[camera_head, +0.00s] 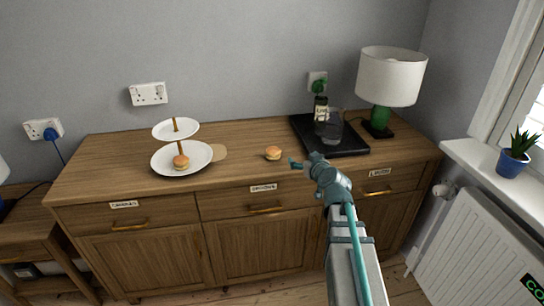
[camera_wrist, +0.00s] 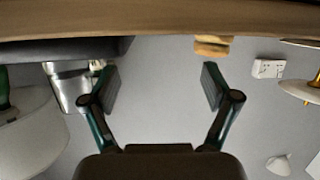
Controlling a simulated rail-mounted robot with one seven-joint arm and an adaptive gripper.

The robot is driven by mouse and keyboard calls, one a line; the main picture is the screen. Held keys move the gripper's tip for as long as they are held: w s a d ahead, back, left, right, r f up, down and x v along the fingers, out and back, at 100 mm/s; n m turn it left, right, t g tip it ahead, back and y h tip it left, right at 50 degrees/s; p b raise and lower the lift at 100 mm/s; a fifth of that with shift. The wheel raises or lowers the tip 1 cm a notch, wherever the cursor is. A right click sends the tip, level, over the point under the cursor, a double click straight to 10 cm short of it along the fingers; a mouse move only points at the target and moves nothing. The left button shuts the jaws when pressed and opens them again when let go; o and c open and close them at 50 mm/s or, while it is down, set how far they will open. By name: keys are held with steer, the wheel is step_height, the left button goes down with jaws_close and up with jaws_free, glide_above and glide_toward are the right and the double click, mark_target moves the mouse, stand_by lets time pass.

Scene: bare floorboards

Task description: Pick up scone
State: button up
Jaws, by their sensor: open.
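A small round scone (camera_head: 273,153), golden with a paler band, sits on the wooden sideboard top (camera_head: 240,150). A second scone (camera_head: 181,162) lies on the lower plate of a two-tier white stand (camera_head: 172,150). My gripper (camera_head: 297,164) is just right of the loose scone, at the front part of the top. In the wrist view, which is upside down, my gripper (camera_wrist: 160,78) is open with nothing between its fingers. There a scone (camera_wrist: 212,45) shows beyond the right fingertip, apart from it.
A white-shaded lamp (camera_head: 390,76) with a green base is at the back right.

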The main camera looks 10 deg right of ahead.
steer(key=y, duration=0.1)
glide_toward(276, 154)
steer(key=shift+w+d+f+t, duration=0.15)
steer(key=shift+w+f+t, duration=0.15)
steer(key=shift+w+f, duration=0.6)
steer(key=x, duration=0.3)
steer(key=p+x, duration=0.1)
steer(key=x, duration=0.7)
steer(key=shift+a+r, duration=0.35)
steer(key=shift+a, duration=0.05)
steer(key=shift+s, duration=0.1)
steer(key=c, duration=1.2)
steer(key=shift+r, duration=0.1)
